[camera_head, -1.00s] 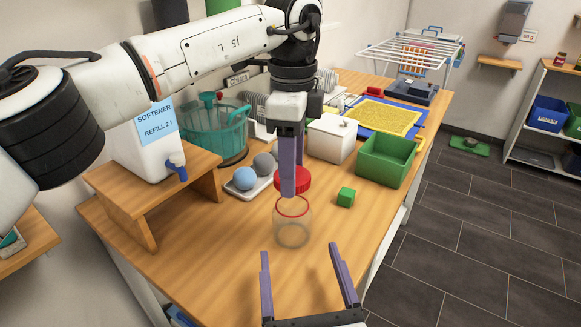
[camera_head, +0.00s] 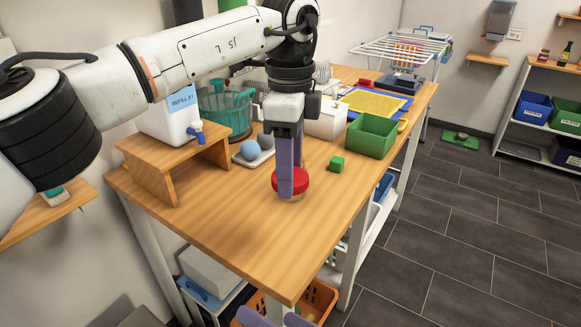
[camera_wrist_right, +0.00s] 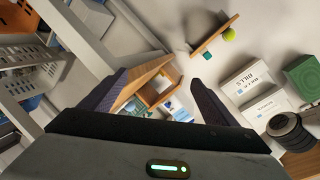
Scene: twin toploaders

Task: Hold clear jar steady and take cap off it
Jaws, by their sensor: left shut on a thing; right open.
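My left gripper (camera_head: 289,191) is shut on the red cap (camera_head: 301,184) over the wooden table. The clear jar (camera_head: 292,199) is almost wholly hidden behind and below the cap; only a faint edge shows. I cannot tell whether the cap touches the jar's mouth or hangs above it. My right gripper (camera_wrist_right: 158,82) is open and empty in the right wrist view, with no jar between its fingers.
The table's front (camera_head: 270,255) is clear. An orange basket (camera_head: 318,300) sits below.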

